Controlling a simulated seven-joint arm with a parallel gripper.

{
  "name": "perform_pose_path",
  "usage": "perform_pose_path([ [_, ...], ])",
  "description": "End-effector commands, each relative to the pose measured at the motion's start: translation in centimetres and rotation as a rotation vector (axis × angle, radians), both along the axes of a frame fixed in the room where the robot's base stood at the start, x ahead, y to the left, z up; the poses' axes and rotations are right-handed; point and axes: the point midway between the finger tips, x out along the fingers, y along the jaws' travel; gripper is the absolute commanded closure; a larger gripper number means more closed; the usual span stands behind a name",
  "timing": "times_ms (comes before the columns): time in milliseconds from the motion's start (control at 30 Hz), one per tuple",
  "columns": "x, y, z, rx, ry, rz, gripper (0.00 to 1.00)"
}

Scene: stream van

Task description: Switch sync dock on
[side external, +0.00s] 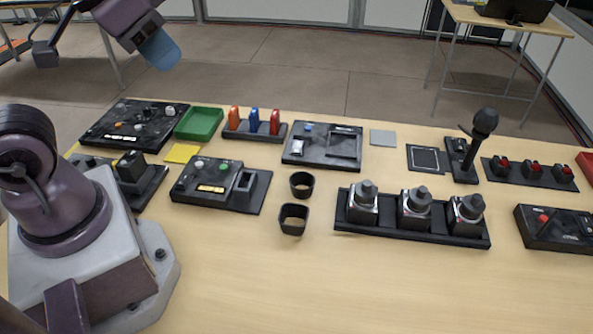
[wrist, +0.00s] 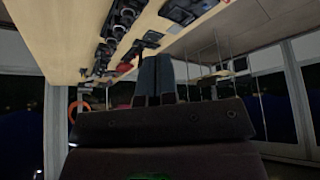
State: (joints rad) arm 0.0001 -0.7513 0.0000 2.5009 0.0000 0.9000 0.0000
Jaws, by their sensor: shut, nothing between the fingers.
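No label is readable, so I cannot tell which device is the sync dock. Candidates in the side view are a black unit with a green button, amber display and upright slot block (side external: 205,188), a black panel with a blue knob and a pale switch (side external: 310,157), and a larger black panel with several knobs and a lit display (side external: 137,123). My gripper (side external: 166,52) is raised high at the upper left, apart from everything on the table. Its blue-grey fingers are closed together and empty in the wrist view (wrist: 155,80).
A green tray (side external: 199,124), orange and blue upright pieces in a rack (side external: 255,128), two dark cups (side external: 293,219), a rack of three silver-black knobs (side external: 410,223), a microphone (side external: 484,125) and a red-switch strip (side external: 530,173) stand around. The front table (side external: 350,290) is clear.

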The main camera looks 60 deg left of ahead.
Motion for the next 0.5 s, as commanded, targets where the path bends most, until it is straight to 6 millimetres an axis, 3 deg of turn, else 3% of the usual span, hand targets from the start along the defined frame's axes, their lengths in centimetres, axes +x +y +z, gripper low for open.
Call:
perform_pose_path([
  [267,1.3,0.7,-2.2,0.002,0.128,0.034,1.00],
  [500,5.8,2.1,-4.3,0.031,0.280,0.036,1.00],
])
